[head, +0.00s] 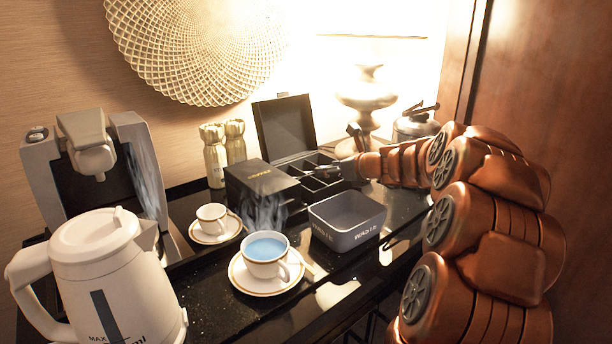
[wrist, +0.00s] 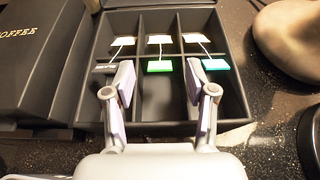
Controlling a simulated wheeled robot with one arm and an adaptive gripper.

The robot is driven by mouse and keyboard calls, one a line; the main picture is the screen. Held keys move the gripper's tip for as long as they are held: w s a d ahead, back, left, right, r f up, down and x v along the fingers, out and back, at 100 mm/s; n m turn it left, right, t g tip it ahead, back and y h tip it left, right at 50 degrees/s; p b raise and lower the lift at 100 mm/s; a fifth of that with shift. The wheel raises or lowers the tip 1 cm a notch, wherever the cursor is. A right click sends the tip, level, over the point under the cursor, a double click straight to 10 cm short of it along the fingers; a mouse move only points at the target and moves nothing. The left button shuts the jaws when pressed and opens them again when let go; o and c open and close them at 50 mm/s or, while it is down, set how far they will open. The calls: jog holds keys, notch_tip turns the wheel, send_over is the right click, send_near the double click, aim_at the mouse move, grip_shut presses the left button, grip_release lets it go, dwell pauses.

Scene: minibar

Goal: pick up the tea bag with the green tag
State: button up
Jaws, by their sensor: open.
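The tea bag with the green tag (wrist: 160,66) is in the middle column of the open tea box (wrist: 249,105) in the wrist view. A string runs from its tag to a pale tea bag top in the back middle compartment. A dark grey tag (wrist: 104,68) is to its left and a teal tag (wrist: 216,64) to its right. My gripper (wrist: 159,82) is open and empty above the front compartments, its fingers on either side of the green tag, apart from it. In the head view the black tea box (head: 284,128) has its lid raised; the tags cannot be made out.
A black coffee box (head: 262,180) stands left of the tea box, and a grey waste bin (head: 347,238) stands in front. A cup of blue liquid (head: 266,250), a small cup (head: 212,217), a kettle (head: 100,265) and a lamp (head: 368,95) are nearby.

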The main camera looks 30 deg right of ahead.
jog(key=shift+x, duration=1.05)
jog(key=c, duration=0.8)
